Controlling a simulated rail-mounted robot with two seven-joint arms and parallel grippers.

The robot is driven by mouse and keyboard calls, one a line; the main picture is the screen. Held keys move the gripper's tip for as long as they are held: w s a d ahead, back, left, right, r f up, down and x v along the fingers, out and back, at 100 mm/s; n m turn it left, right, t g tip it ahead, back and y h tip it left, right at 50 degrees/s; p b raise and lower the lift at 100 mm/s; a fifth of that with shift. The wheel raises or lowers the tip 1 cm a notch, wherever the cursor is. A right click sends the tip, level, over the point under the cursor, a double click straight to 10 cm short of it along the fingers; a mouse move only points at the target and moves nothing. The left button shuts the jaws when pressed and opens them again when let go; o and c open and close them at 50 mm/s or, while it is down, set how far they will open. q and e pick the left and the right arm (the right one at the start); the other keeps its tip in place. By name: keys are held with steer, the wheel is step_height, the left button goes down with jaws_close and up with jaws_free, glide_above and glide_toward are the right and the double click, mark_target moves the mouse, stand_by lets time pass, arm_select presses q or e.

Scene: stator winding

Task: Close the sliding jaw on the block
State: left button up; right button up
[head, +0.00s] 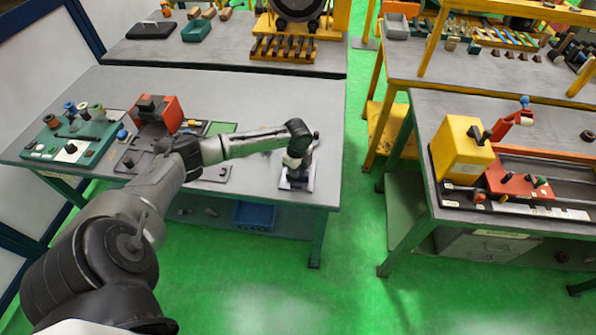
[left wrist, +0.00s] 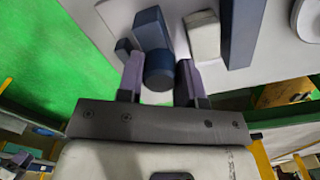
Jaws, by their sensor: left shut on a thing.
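My left gripper (head: 297,163) reaches down over a small pale fixture (head: 297,184) near the right end of the left table. In the left wrist view my left gripper (left wrist: 159,82) is shut on a dark blue round knob (left wrist: 158,74), one finger on each side. A dark blue piece (left wrist: 152,28), seemingly the sliding jaw, adjoins the knob. A pale block (left wrist: 203,36) stands to its right, with a gap between them. A long dark bar (left wrist: 243,32) lies close along the block's right side; I cannot tell if they touch. My right gripper is not in view.
A green tray with several spools (head: 95,115) and a red machine (head: 160,112) stand on the left of the table. A blue bin (head: 255,216) sits below. Another bench with a yellow block (head: 460,150) is at right, across a green aisle.

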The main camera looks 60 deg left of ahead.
arm_select(q)
steer(key=shift+w+a+f+b, duration=0.1)
steer(key=shift+w+a+b, duration=0.6)
steer(key=shift+a, duration=0.25)
steer(key=o, duration=0.7)
step_height(320, 180, up, 3)
steer(key=p, duration=0.3)
steer(key=shift+p, duration=0.3)
step_height(320, 180, up, 3)
steer(key=p, duration=0.3)
